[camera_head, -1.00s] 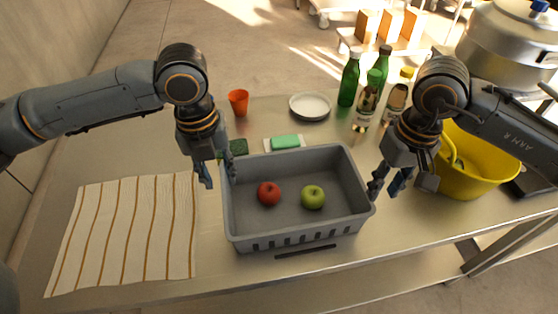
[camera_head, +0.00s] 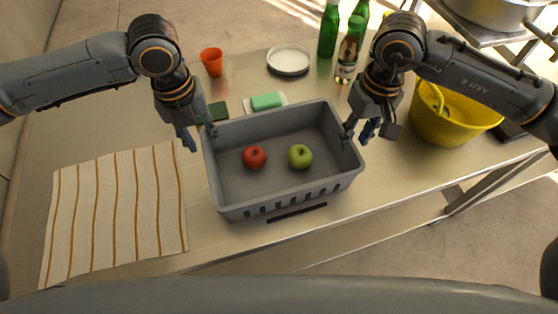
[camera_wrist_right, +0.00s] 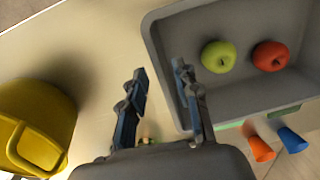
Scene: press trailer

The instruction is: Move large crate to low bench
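The large grey crate (camera_head: 287,192) sits on the metal table, holding a red apple (camera_head: 254,157) and a green apple (camera_head: 300,156). My left gripper (camera_head: 199,136) is open at the crate's left wall, one finger outside and the other at the inner side of the rim. My right gripper (camera_head: 358,132) is open at the right wall. In the right wrist view, its fingers (camera_wrist_right: 162,85) are spread, one outside the crate (camera_wrist_right: 165,75) and one overlapping its rim. Contact cannot be told. No low bench is clearly in view.
A striped cloth (camera_head: 115,210) lies left of the crate. Behind it are a green sponge (camera_head: 267,101), an orange cup (camera_head: 211,62), a white plate (camera_head: 288,59) and bottles (camera_head: 329,30). A yellow bucket (camera_head: 450,120) stands right. A dark strip (camera_head: 297,212) lies in front.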

